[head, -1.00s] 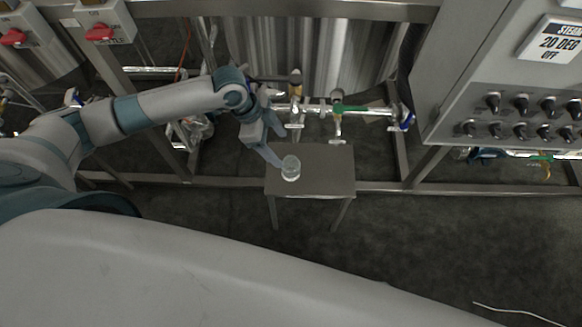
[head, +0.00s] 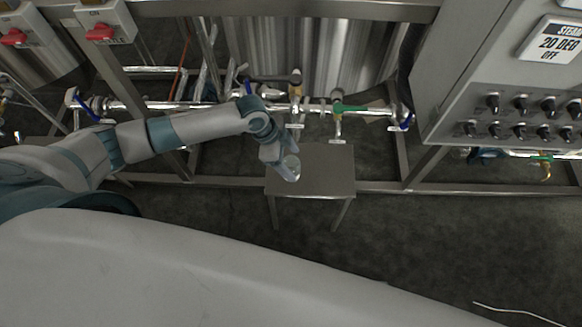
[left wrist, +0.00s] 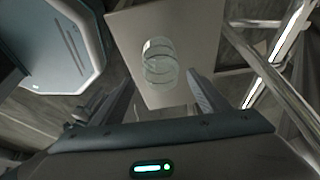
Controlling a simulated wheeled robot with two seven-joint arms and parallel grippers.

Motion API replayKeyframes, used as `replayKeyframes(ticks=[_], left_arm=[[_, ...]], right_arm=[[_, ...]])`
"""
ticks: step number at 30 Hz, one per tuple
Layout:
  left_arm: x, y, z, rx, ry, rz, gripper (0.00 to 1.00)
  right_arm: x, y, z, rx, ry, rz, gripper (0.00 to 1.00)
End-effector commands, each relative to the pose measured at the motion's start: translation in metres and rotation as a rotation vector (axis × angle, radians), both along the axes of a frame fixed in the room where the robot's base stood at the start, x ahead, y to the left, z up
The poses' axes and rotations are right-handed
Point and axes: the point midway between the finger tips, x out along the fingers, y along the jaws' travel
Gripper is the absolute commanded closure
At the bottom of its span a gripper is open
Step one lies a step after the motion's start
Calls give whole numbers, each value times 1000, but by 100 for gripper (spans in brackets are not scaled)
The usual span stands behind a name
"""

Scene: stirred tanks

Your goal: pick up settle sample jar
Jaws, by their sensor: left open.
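The sample jar (head: 292,164) is a clear glass jar standing on a small grey table (head: 325,172). My left gripper (head: 289,172) is at the jar and partly covers it in the head view. In the left wrist view the jar (left wrist: 159,62) lies ahead of the open fingers (left wrist: 165,105), roughly centred between them. I cannot tell whether either finger touches it. The right gripper is not in view.
Pipes with valves, one with a green handle (head: 350,108), run behind the table. A grey control panel (head: 500,100) with knobs stands at the right. A metal frame rail (head: 400,187) runs behind the table. The right half of the tabletop is clear.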

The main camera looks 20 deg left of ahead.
Motion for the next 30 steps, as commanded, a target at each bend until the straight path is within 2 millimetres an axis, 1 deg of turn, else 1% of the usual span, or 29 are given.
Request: replayKeyframes(ticks=[5,12,15,19,30], left_arm=[[1,-3,-9,0,2,1,32],[5,-10,-38,0,2,1,32],[6,-13,-46,0,1,1,32],[6,-15,-50,0,0,0,32],[7,-15,-49,0,0,0,32]], right_arm=[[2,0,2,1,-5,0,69],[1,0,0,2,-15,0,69],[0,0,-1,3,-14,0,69],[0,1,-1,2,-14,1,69],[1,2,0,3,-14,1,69]])
